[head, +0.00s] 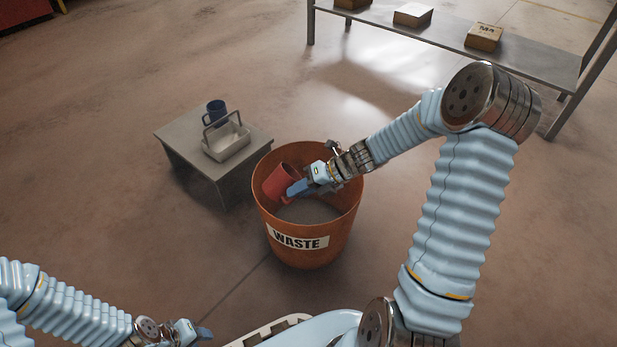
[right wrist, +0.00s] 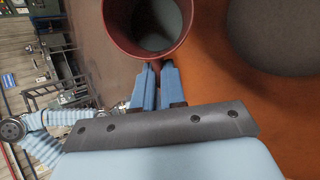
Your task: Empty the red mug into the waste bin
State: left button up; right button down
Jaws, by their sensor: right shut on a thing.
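The red mug (head: 279,182) is inside the mouth of the orange waste bin (head: 308,259), near its left inner wall, and looks tilted. In the right wrist view the mug (right wrist: 109,22) shows its round opening with a grey inside; I cannot tell whether anything is in it. My right gripper (head: 292,192) reaches into the bin from the right and is shut on the mug, its blue fingers (right wrist: 154,68) at the mug's near side, where the handle is mostly hidden. The bin is labelled WASTE and has a grey bottom. My left gripper (head: 203,333) is low at the bottom left, its jaw opening unclear.
A long grey bench (head: 445,48) with several boxes stands at the back right. The floor around the bin is mostly clear.

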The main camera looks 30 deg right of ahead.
pick_arm(q)
jog(key=shift+s+d+r+p, duration=0.1)
jog(key=shift+d+r+p, duration=0.1)
jog(key=shift+r+p, duration=0.7)
jog(key=shift+s+d+r+p, duration=0.1)
jog(key=shift+d+r+p, duration=0.05)
jog(key=shift+r+p, duration=0.75)
pick_arm(e)
jog(key=shift+d+r+m+t+y, duration=0.15)
jog(key=shift+r+m+y, duration=0.1)
jog(key=shift+y, duration=0.4)
jog(key=shift+d+r+m+t+y, duration=0.15)
jog(key=shift+r+y, duration=0.05)
jog(key=shift+y, duration=0.45)
pick_arm(q)
jog(key=shift+d+r+p, duration=0.2)
jog(key=shift+r+p, duration=0.6)
jog(key=shift+r, duration=0.05)
pick_arm(e)
jog(key=shift+d+r+y, duration=0.15)
jog(key=shift+d+y, duration=0.1)
jog(key=shift+y, duration=0.65)
pick_arm(q)
jog(key=shift+s+d+r+p, duration=0.15)
jog(key=shift+r+p, duration=0.15)
pick_arm(e)
jog(key=shift+d+r+m+t+y, duration=0.15)
jog(key=shift+d+m+t+y, duration=0.35)
jog(key=shift+d+y, duration=0.35)
